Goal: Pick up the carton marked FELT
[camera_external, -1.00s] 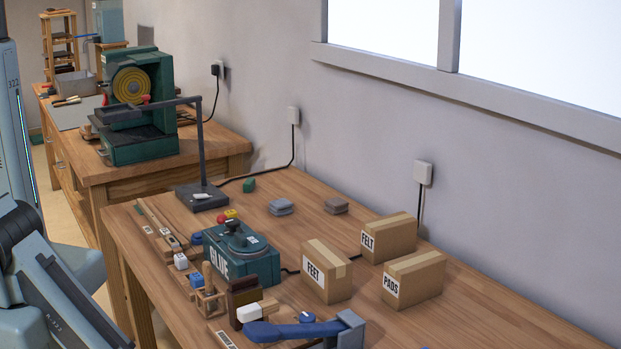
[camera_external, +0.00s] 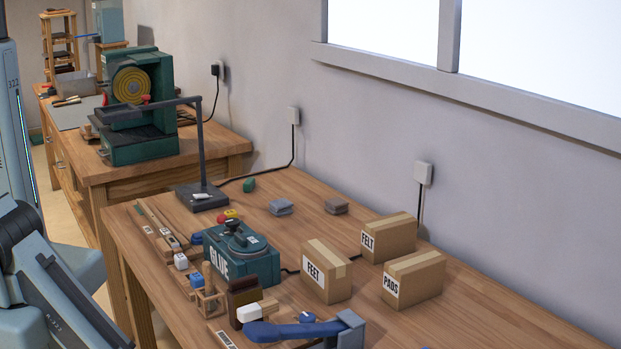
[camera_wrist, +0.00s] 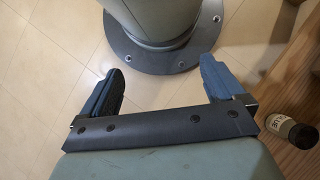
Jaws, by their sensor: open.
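The carton marked FELT (camera_external: 392,238) stands on the workbench near the wall, in the external view. A carton marked FEET (camera_external: 327,272) stands to its left and nearer the camera. A carton marked PADS (camera_external: 414,280) stands in front of it to the right and partly covers its lower side. My gripper (camera_wrist: 160,80) shows in the wrist view with its two blue fingers wide apart and nothing between them. It is over the floor beside my round base plate, away from the cartons. The external view does not show the fingers.
A green GLUE box (camera_external: 240,262) sits left of the cartons. A blue-handled tool (camera_external: 300,330) lies at the front, with small wooden holders beside it. A black lamp stand (camera_external: 203,190) rises at the bench's far end. The wrist view shows a jar (camera_wrist: 302,135) near a wooden edge.

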